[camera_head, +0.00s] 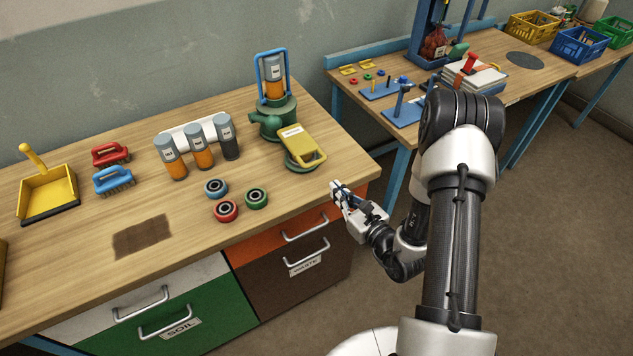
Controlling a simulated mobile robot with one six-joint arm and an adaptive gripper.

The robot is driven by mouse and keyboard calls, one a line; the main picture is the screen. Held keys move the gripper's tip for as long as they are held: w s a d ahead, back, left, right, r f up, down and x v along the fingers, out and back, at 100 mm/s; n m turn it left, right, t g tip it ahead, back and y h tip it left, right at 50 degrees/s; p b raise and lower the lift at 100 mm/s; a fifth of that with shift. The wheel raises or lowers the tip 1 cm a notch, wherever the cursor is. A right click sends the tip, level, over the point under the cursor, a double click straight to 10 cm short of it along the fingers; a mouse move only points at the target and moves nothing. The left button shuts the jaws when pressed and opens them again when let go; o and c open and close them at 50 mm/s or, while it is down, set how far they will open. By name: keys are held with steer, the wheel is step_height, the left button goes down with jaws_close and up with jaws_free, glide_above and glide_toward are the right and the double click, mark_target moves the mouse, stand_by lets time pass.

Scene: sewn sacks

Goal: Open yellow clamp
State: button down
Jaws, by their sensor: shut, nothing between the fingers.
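The yellow clamp (303,144) is a flat yellow frame with a label at its left part. It lies tilted low over a round green base (299,168) near the right front of the wooden bench. Whether it is latched cannot be seen. My gripper (338,190) is shut and empty. It is just off the bench's front right edge, in front of the yellow clamp and a little to its right, apart from it.
Behind the clamp, an upright blue frame (259,78) stands around a labelled cylinder (274,80) on a green stand. Left are several labelled cylinders (200,147), coloured rings (256,197), brushes and a dustpan (47,190). A second bench (496,60) stands right.

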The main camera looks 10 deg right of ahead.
mark_target(323, 183)
steer(key=shift+m+h, duration=0.3)
steer(key=x, duration=0.3)
steer(key=b+x, duration=0.1)
steer(key=x, duration=0.2)
steer(key=f+b+x, duration=0.1)
steer(key=x, duration=0.2)
steer(key=shift+w+d+f, duration=0.1)
steer(key=shift+w+d, duration=0.1)
steer(key=shift+w, duration=0.2)
steer(key=shift+d, duration=0.1)
